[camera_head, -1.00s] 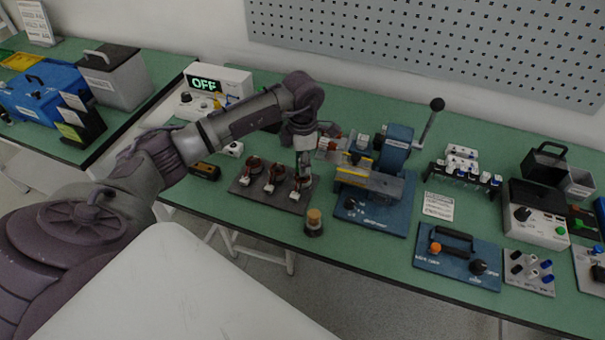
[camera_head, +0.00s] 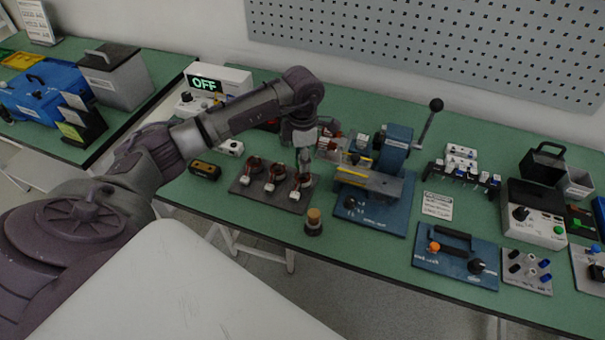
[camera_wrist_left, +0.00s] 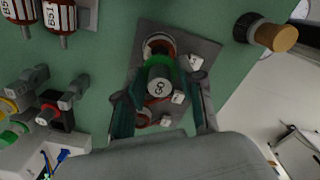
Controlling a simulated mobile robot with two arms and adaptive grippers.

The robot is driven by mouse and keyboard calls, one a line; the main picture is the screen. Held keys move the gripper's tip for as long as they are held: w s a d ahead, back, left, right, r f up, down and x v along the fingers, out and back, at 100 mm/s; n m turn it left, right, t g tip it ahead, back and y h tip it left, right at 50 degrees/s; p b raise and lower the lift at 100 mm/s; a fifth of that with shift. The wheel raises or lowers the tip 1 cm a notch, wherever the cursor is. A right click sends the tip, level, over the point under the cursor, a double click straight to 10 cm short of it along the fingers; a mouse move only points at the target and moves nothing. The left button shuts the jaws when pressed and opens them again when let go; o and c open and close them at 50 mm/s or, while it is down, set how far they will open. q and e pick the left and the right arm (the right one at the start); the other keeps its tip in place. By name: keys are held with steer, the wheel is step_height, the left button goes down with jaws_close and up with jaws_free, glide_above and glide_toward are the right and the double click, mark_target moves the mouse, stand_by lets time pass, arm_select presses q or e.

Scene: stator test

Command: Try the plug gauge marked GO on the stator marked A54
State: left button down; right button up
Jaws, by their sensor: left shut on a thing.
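My left gripper (camera_head: 304,160) hangs over the right end of a dark plate (camera_head: 240,189) bearing three copper-wound stators. In the left wrist view my left gripper (camera_wrist_left: 162,105) is shut on the plug gauge (camera_wrist_left: 158,88), a grey cylinder marked GO with a green band. The stators are the left one (camera_head: 253,166), the middle one (camera_head: 274,175) and the right one (camera_head: 300,182). Their white tags are too small to read. In the left wrist view the gauge and fingers partly hide the stators. I cannot tell whether the gauge touches one. My right gripper is not in view.
A cork-topped dark pot (camera_head: 314,222) stands near the front table edge. A blue lever press (camera_head: 395,150) stands right of the plate. Red-wound parts (camera_head: 328,145) lie behind the gripper. The OFF display box (camera_head: 217,83) is at the back left.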

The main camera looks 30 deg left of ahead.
arm_select(q)
steer(key=shift+r+p, duration=1.55)
steer(key=shift+r, duration=0.95)
